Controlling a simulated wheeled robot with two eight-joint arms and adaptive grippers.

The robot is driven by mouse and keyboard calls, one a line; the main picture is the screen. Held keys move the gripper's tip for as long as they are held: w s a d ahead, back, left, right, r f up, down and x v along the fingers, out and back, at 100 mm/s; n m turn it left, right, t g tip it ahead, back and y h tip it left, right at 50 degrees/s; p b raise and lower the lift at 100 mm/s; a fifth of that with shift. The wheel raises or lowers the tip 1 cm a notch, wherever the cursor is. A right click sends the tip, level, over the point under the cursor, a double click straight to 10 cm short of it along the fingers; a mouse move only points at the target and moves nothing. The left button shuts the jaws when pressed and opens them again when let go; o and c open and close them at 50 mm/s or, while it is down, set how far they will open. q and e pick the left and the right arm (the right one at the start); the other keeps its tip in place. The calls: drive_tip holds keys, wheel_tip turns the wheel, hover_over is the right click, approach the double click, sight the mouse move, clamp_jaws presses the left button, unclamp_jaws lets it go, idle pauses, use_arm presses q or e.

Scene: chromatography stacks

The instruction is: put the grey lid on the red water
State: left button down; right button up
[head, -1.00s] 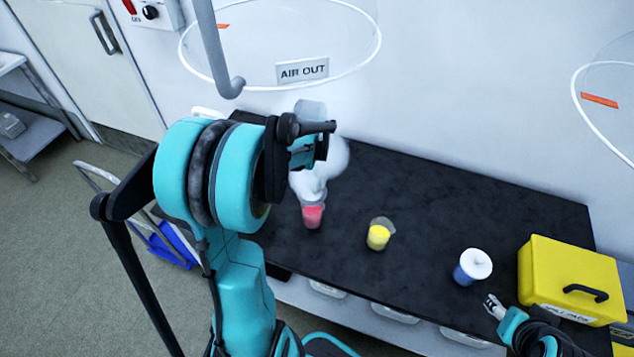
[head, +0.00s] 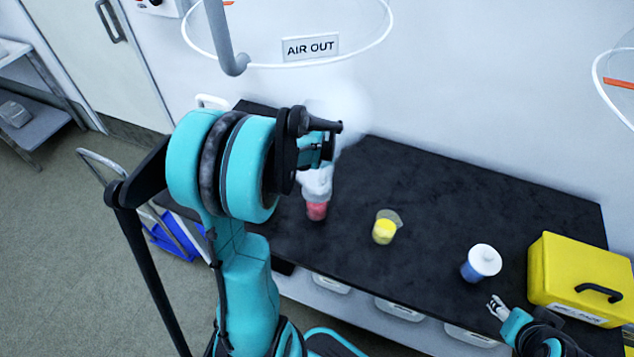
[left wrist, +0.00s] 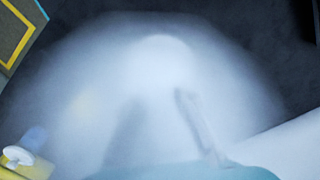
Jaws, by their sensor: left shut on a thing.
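The red water (head: 317,211) stands in a clear beaker at the back left of the black bench. White vapour hangs over it. My left gripper (head: 318,180) is above the beaker, mostly hidden by my own wrist and the vapour. It is shut on a pale thing, taken to be the grey lid, whose outline is too blurred to make out. In the left wrist view, fog covers the middle and my fingers (left wrist: 160,125) show only as dim shapes. My right gripper (head: 497,308) is by the bench's front edge at right, its fingers apart and empty.
A beaker of yellow liquid (head: 384,231) stands to the right of the red one. A blue beaker with a white lid (head: 484,262) stands further right, beside a yellow case (head: 578,275). An AIR OUT sign (head: 311,47) hangs above. The bench (head: 440,200) is clear behind the beakers.

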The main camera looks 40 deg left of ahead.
use_arm(q)
drive_tip(key=shift+f, duration=0.2)
drive_tip(key=shift+f+b, duration=0.65)
drive_tip(key=shift+b, duration=0.05)
drive_tip(key=shift+f, duration=0.15)
drive_tip(key=shift+f+b, duration=0.3)
drive_tip(key=shift+b, duration=0.05)
drive_tip(key=c, duration=0.9)
unclamp_jaws()
drive_tip(key=shift+r, duration=0.1)
drive_tip(key=shift+r+p, duration=2.75)
drive_tip(key=shift+r, duration=0.75)
